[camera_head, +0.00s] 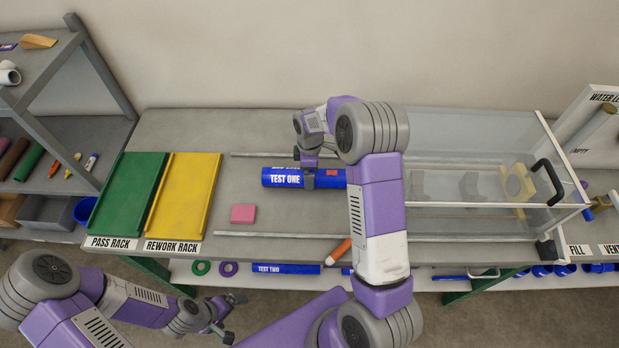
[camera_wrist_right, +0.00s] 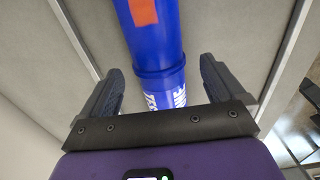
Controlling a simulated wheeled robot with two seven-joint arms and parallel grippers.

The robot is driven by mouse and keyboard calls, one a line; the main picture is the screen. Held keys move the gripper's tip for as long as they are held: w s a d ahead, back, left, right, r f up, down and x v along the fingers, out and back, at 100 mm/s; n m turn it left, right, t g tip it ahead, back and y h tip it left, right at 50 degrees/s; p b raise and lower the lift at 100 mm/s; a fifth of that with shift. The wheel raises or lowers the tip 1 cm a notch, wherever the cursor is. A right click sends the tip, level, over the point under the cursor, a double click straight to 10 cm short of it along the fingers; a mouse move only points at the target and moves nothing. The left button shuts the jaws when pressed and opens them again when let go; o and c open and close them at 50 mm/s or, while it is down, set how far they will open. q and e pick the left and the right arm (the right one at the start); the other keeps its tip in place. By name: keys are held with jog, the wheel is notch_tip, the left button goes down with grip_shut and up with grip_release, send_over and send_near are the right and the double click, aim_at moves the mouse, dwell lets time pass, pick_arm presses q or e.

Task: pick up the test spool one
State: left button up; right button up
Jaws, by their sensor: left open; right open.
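The test spool one is a blue pipe labelled TEST ONE (camera_head: 283,178), lying lengthwise on the bench in the head view. My right arm hides its right part. My right gripper (camera_head: 308,177) is over the spool near the label. In the right wrist view the blue spool (camera_wrist_right: 158,55), with an orange patch, runs between the open fingers of my right gripper (camera_wrist_right: 156,82); I see a gap on both sides. Whether the fingers reach down beside it is hard to tell. My left gripper (camera_head: 234,318) is open and empty, low in front of the bench.
A green pass rack (camera_head: 125,195) and yellow rework rack (camera_head: 183,197) are at left. A clear box with a black handle (camera_head: 548,181) stands right. The TEST TWO pipe (camera_head: 285,268) lies on the lower shelf.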

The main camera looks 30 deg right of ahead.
notch_tip(320, 180, down, 4)
jog(key=shift+w+f, duration=0.1)
jog(key=c, duration=1.3)
